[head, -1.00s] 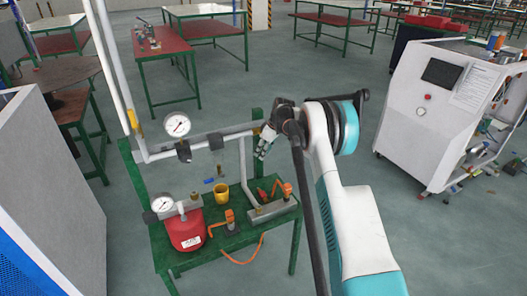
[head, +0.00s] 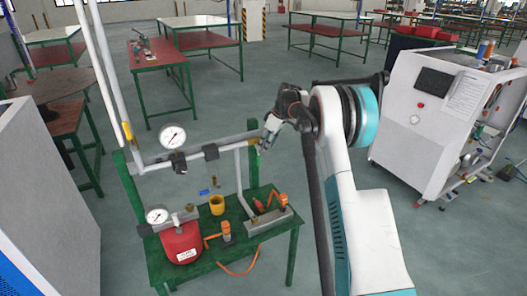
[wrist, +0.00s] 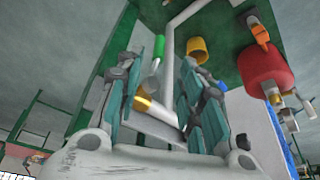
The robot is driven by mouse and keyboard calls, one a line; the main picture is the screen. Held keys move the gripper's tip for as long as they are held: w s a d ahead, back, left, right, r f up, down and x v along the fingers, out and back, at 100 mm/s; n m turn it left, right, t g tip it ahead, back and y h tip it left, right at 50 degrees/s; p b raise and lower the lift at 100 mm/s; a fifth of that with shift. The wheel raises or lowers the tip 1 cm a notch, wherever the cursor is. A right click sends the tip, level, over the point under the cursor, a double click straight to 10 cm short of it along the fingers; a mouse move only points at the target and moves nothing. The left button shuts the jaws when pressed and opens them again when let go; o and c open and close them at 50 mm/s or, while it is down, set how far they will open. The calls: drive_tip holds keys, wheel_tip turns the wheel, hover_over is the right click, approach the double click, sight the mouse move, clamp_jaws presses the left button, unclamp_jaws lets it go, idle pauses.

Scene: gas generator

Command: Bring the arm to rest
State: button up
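My arm (head: 345,170) rises from the lower right, bends at a teal joint and reaches left. My gripper (head: 266,136) appears beside the right end of the horizontal pipe (head: 218,151) above the green table (head: 215,236). In the wrist view my gripper (wrist: 155,75) has its two teal fingers apart, with nothing held between them. A pipe with a yellow fitting (wrist: 143,100) shows behind the gap. I cannot tell exactly how far the fingers are from the pipe.
The table holds a red tank (head: 181,243), a yellow cup (head: 217,205) and orange-handled valves (head: 223,231). Gauges (head: 172,137) sit on the pipework. A white cabinet (head: 420,115) stands right, a grey panel (head: 45,200) left.

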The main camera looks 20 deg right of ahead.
drive_tip(key=shift+s+d+r, duration=0.1)
drive_tip(key=shift+r, duration=0.3)
drive_tip(key=s+a+r+m+t+h, duration=0.1)
drive_tip(key=s+a+r+m, duration=0.1)
drive_tip(key=s+a+r, duration=0.65)
drive_tip(key=s+a+r+m+h, duration=0.15)
drive_tip(key=s+a+r, duration=0.35)
drive_tip(key=s+r, duration=0.55)
drive_tip(key=s+a+m+t, duration=0.1)
drive_tip(key=s+a, duration=0.2)
drive_tip(key=s, duration=0.6)
drive_tip(key=s+a+m, duration=0.1)
drive_tip(key=s+a, duration=0.2)
drive_tip(key=s, duration=0.5)
drive_tip(key=s+a+f+m+t, duration=0.1)
drive_tip(key=s+a+f, duration=0.1)
drive_tip(key=s, duration=0.4)
drive_tip(key=s+a+f, duration=0.1)
drive_tip(key=s+f, duration=0.3)
drive_tip(key=s, duration=0.2)
drive_tip(key=shift+a+f+m+t, duration=0.3)
drive_tip(key=shift+a+m+t, duration=0.05)
drive_tip(key=shift+t, duration=0.05)
